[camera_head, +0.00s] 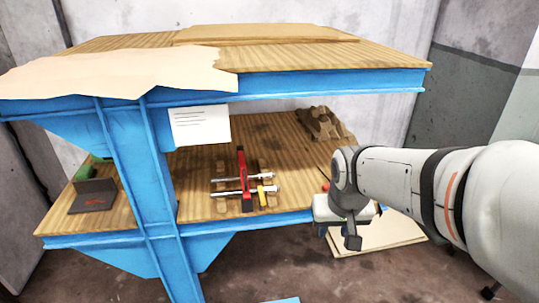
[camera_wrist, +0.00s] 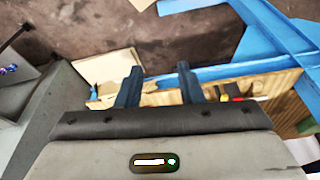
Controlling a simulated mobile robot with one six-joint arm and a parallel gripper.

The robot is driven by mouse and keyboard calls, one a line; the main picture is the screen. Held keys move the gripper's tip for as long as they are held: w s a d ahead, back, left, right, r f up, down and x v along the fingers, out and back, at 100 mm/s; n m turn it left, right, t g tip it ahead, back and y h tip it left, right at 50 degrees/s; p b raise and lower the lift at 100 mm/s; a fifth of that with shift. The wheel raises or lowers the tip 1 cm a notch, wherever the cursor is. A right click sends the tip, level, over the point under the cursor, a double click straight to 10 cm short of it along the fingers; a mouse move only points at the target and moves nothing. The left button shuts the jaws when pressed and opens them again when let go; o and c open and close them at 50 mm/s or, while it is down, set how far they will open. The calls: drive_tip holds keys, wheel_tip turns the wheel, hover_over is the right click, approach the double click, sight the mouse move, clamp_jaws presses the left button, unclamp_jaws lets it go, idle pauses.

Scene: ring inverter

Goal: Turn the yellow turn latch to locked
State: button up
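A small yellow part (camera_head: 262,197), seemingly the turn latch, is on the lower wooden shelf, beside an upright red piece (camera_head: 243,175) and silver rods (camera_head: 232,192). Its exact turn position is too small to tell. A small yellow patch (camera_wrist: 224,98) shows near the right in the wrist view, next to a red one. My gripper (camera_head: 338,234) is right of the latch, in front of the shelf's right end, apart from it. In the wrist view its two dark fingers (camera_wrist: 159,86) stand apart with nothing between them.
The blue-framed bench has a wooden lower shelf (camera_head: 200,207), an upper top (camera_head: 320,55) and a blue front post (camera_head: 150,190). A brown object (camera_head: 320,122) sits at the shelf's back right, a dark bracket (camera_head: 95,193) at left. A pale board (camera_head: 375,232) lies below right.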

drive_tip(key=w+a+r+n+p, duration=0.1)
drive_tip(key=w+a+p, duration=0.2)
drive_tip(key=w+a, duration=0.65)
drive_tip(key=t+y+p, duration=0.1)
drive_tip(key=p, duration=0.2)
approach(262, 195)
drive_tip(key=shift+n, duration=0.4)
drive_tip(key=shift+w+a+f, duration=0.15)
drive_tip(key=shift+f, duration=0.05)
drive_tip(key=p+x, duration=0.1)
drive_tip(key=x, duration=0.6)
drive_tip(key=shift+w+f, duration=0.1)
drive_tip(key=shift+f, duration=0.1)
clamp_jaws()
